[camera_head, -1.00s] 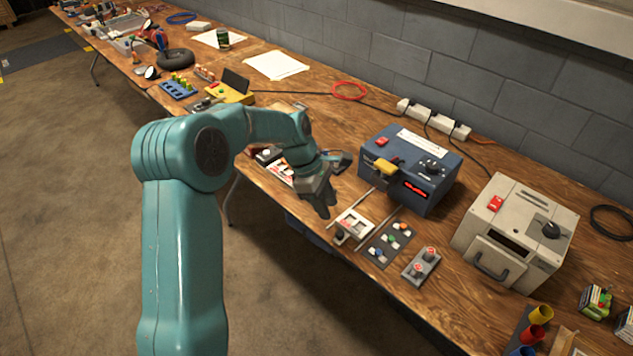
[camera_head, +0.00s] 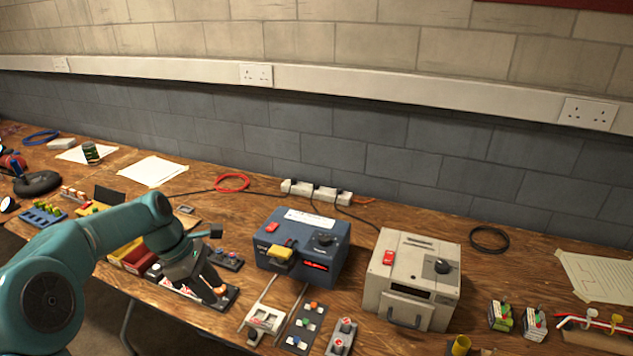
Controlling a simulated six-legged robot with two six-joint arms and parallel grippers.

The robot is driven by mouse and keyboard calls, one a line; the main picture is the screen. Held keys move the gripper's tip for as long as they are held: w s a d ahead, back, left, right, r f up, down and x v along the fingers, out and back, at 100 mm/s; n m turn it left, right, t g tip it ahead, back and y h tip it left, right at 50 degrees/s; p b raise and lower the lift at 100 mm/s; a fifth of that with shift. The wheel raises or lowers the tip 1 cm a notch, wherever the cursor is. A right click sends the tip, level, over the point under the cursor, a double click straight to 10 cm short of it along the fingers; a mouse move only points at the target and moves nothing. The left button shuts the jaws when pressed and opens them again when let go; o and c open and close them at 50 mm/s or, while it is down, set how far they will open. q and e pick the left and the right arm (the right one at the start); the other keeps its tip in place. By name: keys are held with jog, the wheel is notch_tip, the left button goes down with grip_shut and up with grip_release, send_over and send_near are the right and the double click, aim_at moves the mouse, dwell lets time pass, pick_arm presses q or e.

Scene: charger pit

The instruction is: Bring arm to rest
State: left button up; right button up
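My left arm (camera_head: 100,235) is teal and comes in from the lower left, bent at the elbow, with its forearm reaching out over the workbench. My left gripper (camera_head: 212,288) is dark grey and points down at the bench, left of the blue charger box (camera_head: 325,238). It hangs over or in front of a small dark tray with pale and red parts (camera_head: 232,296). Its fingertips are small and partly merged with the things behind, so their gap is unclear. My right gripper is not in view.
A beige box with a handle (camera_head: 440,262) stands right of the blue box. A slide rail (camera_head: 264,318), a button panel (camera_head: 302,328) and a two-knob block (camera_head: 342,335) lie along the front. A power strip (camera_head: 317,191) lies by the wall. Bare wood shows at right (camera_head: 520,270).

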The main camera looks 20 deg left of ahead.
pick_arm(q)
jog(key=s+d+f+m+g+h, duration=0.1)
jog(key=s+d+f+m+g, duration=0.35)
jog(key=d+f, duration=1.1)
jog(key=s+d+f+m+t, duration=0.1)
jog(key=s+d+f+m, duration=0.3)
jog(key=s+f+m, duration=0.2)
jog(key=s+d+f+m+t+y, duration=0.1)
jog(key=s+d+f+m+t, duration=0.1)
jog(key=s+d+f+m, duration=0.3)
jog(key=s+f+m, duration=0.2)
jog(key=s+m, duration=0.2)
jog(key=s, duration=0.1)
jog(key=shift+d, duration=0.25)
jog(key=shift+a+t, duration=0.1)
jog(key=shift+t, duration=0.15)
